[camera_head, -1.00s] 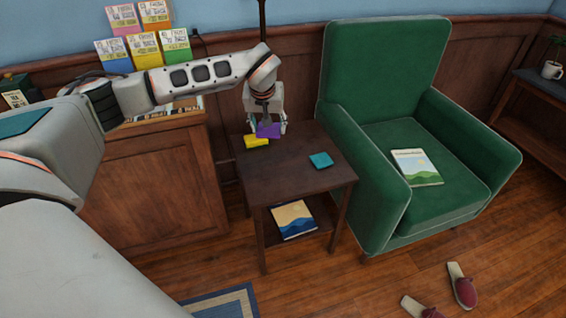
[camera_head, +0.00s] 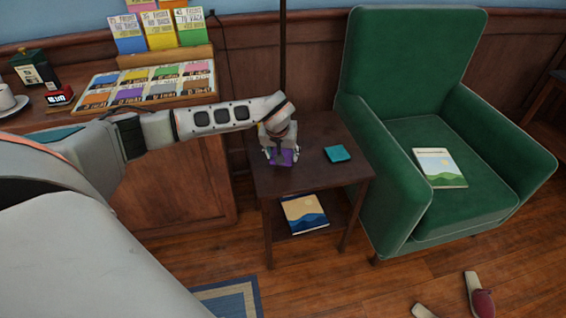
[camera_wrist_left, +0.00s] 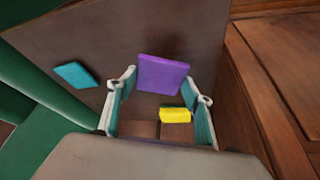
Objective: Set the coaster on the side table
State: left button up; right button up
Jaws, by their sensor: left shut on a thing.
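My left gripper (camera_head: 281,151) is over the left part of the dark wood side table (camera_head: 318,180), shut on a purple square coaster (camera_head: 284,158). In the left wrist view the purple coaster (camera_wrist_left: 162,73) spans the space between the two fingertips (camera_wrist_left: 161,80). I cannot tell whether it touches the tabletop. A teal square coaster (camera_head: 338,153) lies flat on the right part of the table. A yellow coaster (camera_wrist_left: 175,115) shows between the fingers in the wrist view, and my gripper hides it in the head view. My right gripper is not in view.
A green armchair (camera_head: 400,160) stands close on the table's right. A wooden cabinet (camera_head: 185,185) with a card display (camera_head: 150,88) is on the left. A thin dark pole (camera_head: 283,60) rises behind the table. A book (camera_head: 305,213) lies on the lower shelf. The front tabletop is clear.

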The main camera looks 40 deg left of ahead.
pick_arm(q)
notch_tip(320, 180, down, 4)
jog(key=shift+f+b, duration=0.1)
jog(key=shift+b, duration=0.35)
jog(key=shift+c, duration=0.5)
jog(key=shift+r, duration=0.25)
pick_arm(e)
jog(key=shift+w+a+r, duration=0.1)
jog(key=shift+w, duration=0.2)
pick_arm(q)
jog(key=shift+f, duration=0.1)
jog(key=o, duration=1.3)
jog(key=shift+c, duration=0.2)
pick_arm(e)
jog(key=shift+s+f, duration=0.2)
